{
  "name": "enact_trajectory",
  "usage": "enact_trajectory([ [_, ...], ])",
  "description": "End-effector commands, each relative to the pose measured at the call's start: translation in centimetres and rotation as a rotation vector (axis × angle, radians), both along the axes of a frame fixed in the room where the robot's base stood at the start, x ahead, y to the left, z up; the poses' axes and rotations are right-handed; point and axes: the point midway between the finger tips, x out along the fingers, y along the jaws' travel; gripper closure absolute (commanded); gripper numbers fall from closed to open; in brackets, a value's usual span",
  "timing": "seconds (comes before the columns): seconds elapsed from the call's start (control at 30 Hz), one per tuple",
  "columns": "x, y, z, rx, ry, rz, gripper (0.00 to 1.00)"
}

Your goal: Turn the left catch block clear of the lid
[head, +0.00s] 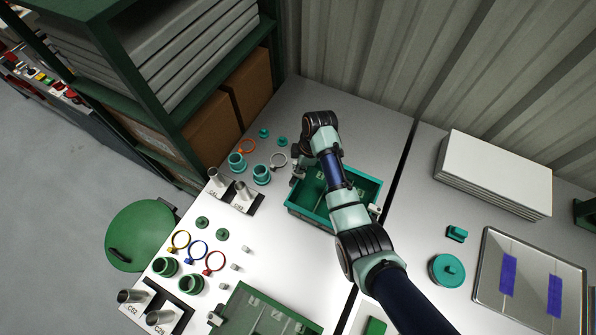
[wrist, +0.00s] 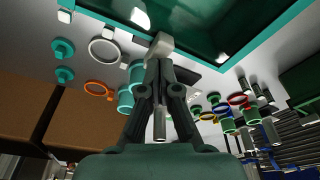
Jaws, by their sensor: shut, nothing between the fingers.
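The teal crate (head: 362,182) with its dark green lid stands in the middle of the table, partly hidden under my arm. My gripper (head: 298,168) is at the crate's left end, pointing down and partly hidden by my wrist. In the wrist view the fingers of my gripper (wrist: 158,62) are shut and empty. A pale grey catch block (wrist: 160,44) shows right at the fingertips, by the teal rim; I cannot tell whether they touch. The lid (wrist: 200,22) fills the top of that view. Another grey catch block (head: 374,208) is at the crate's right end.
Left of the crate are teal cups (head: 262,174), a grey ring (head: 278,160) and a rack with metal tubes (head: 243,196). A green crate (head: 262,312) stands at the front. Cardboard boxes (head: 212,108) on the shelf bound the left back.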

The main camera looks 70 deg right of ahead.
Motion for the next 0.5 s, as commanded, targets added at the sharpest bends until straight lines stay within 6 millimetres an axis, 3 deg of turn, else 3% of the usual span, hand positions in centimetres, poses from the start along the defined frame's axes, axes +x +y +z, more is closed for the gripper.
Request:
enact_trajectory([
  [0.5,-0.01,0.01,-1.14,0.001,0.0,0.0,1.0],
])
